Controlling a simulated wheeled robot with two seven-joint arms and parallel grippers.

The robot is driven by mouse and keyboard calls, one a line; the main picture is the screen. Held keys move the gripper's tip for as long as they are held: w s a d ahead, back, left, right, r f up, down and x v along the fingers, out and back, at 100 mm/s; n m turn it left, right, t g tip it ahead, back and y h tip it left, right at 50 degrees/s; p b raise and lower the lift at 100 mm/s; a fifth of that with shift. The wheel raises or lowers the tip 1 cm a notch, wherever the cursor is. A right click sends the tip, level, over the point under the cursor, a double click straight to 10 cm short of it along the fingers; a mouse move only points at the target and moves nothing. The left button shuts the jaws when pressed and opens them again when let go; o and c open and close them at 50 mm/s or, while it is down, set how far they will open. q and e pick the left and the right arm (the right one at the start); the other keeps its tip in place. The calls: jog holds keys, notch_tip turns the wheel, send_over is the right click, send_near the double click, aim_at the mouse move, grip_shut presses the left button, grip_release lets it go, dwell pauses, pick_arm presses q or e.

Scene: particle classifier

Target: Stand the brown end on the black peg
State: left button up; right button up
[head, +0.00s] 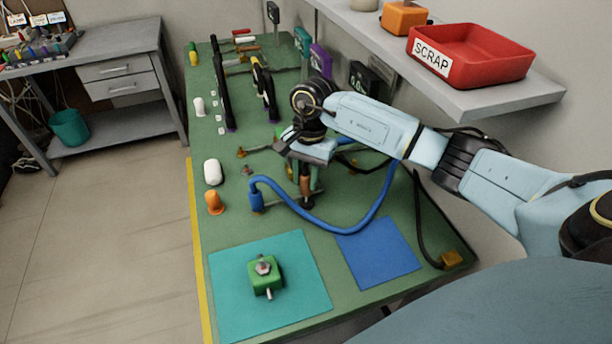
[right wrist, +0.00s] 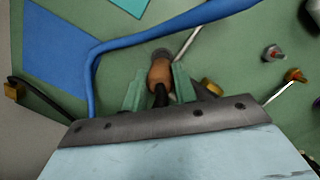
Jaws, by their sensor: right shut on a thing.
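My right gripper (head: 306,184) is over the middle of the green bench, pointing down. Its two green fingers (right wrist: 158,88) are shut on the brown end (right wrist: 160,73), which also shows between the fingers in the head view (head: 305,186). A black cable runs back from the brown end under the gripper. A dark grey round part shows at the brown end's tip; I cannot tell whether it is the end's own tip or a peg. I cannot clearly make out the black peg. My left gripper is not in view.
A blue cable (head: 330,231) loops close in front of the gripper, with its blue end (head: 256,201) upright at left. A teal mat (head: 225,310) holds a green block (head: 265,276). The blue mat (head: 380,253) is bare. A shelf with a red scrap bin (head: 490,62) overhangs the back.

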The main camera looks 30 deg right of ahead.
aim_at(306, 186)
jog(key=shift+f, duration=0.25)
jog(key=shift+f+b, duration=0.3)
jog(key=shift+b, duration=0.2)
jog(key=shift+f+b, duration=1.2)
jog(key=shift+f, duration=0.05)
jog(key=o, duration=1)
jog(key=shift+o, duration=0.2)
